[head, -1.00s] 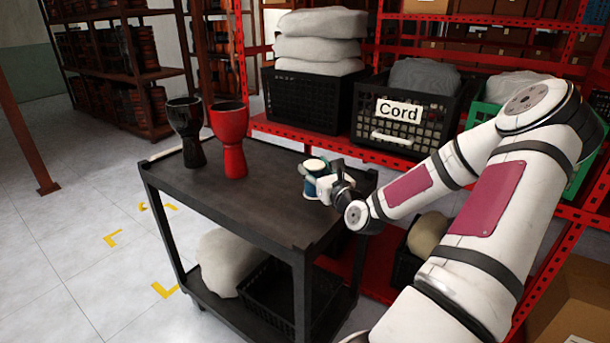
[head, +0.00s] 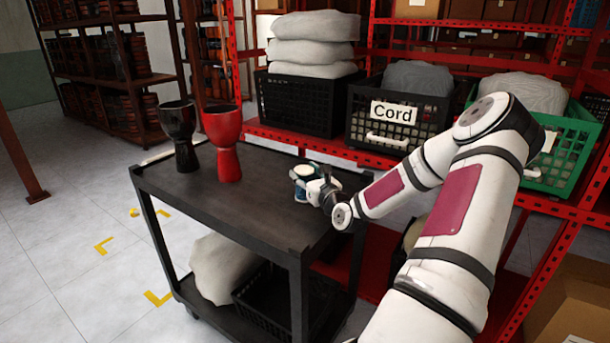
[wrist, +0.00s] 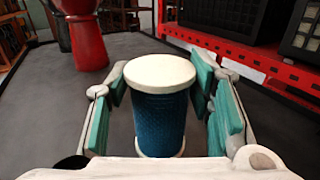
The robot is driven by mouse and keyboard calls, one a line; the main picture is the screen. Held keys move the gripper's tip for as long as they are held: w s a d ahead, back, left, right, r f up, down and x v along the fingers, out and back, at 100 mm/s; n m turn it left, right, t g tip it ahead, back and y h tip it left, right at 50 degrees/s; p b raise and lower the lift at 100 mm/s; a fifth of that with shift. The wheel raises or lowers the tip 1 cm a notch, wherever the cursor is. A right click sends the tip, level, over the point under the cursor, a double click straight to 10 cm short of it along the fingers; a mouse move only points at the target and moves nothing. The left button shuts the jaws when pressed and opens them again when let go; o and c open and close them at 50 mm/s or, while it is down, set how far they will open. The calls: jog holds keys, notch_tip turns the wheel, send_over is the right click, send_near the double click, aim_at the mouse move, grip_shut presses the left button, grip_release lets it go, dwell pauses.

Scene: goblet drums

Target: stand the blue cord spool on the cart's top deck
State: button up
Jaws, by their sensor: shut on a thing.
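The blue cord spool (wrist: 160,115), with pale end discs, is upright between the teal-padded fingers of my gripper (wrist: 163,90) in the wrist view. My gripper is shut on it. In the head view the spool (head: 301,187) is at the right part of the top deck (head: 255,205) of the dark cart, with my gripper (head: 312,186) reaching in from the right and covering part of it. I cannot tell whether the spool's base touches the deck.
A black goblet drum (head: 180,135) and a red goblet drum (head: 223,140) stand at the deck's far left. The deck's middle and front are clear. Behind the cart is a red rack with a black crate labelled Cord (head: 395,125).

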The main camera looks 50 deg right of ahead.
jog(key=shift+f, duration=0.15)
jog(key=o, duration=1.3)
jog(key=shift+c, duration=0.2)
jog(key=p+v, duration=0.1)
jog(key=v, duration=1.1)
jog(key=shift+p, duration=0.4)
